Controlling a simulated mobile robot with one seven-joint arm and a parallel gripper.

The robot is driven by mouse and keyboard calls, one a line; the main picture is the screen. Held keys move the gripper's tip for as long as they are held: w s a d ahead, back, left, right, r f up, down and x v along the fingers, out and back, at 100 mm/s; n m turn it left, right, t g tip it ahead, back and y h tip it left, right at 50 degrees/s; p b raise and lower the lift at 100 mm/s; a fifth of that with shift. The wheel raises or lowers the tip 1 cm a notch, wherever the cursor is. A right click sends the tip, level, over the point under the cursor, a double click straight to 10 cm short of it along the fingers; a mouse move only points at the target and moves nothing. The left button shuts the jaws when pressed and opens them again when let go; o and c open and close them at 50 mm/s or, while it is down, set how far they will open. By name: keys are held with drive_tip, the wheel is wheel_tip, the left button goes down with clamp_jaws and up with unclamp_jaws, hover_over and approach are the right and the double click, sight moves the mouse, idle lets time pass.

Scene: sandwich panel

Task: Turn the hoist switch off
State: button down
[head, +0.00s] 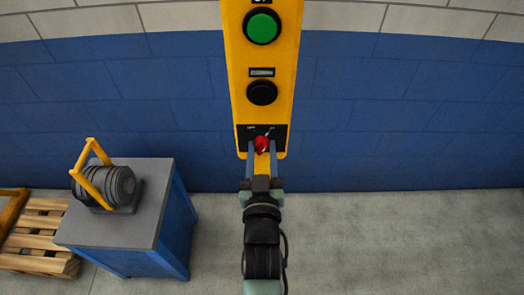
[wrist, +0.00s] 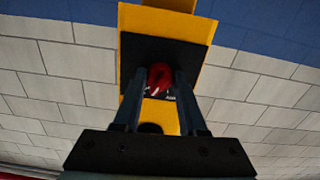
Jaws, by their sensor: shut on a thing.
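The hoist switch is a red knob (head: 262,143) on a black plate at the lower end of the yellow hanging control box (head: 240,90). The knob also shows in the wrist view (wrist: 160,77), between the fingers. My gripper (head: 262,148) comes up from below, with one finger on each side of the knob, and is shut on it. In the wrist view the fingers (wrist: 159,92) rise to the black plate. The small lettering beside the knob is too small to read, and the fingers hide part of the knob's sides.
Above the knob are a black button (head: 262,92) and a green button (head: 262,26). A grey-topped blue cabinet (head: 150,200) at left carries a dark coil device with a yellow handle (head: 103,183). A wooden pallet (head: 38,240) lies beside it. The floor at right is clear.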

drive_tip(key=shift+n+b, duration=0.3)
drive_tip(key=shift+n, duration=0.8)
drive_tip(key=n, duration=0.3)
drive_tip(key=shift+n, duration=0.3)
drive_tip(key=n+p, duration=0.2)
drive_tip(key=n, duration=0.3)
drive_tip(key=shift+n, duration=0.3)
drive_tip(key=shift+c, duration=2.3)
unclamp_jaws()
drive_tip(key=shift+s, duration=0.15)
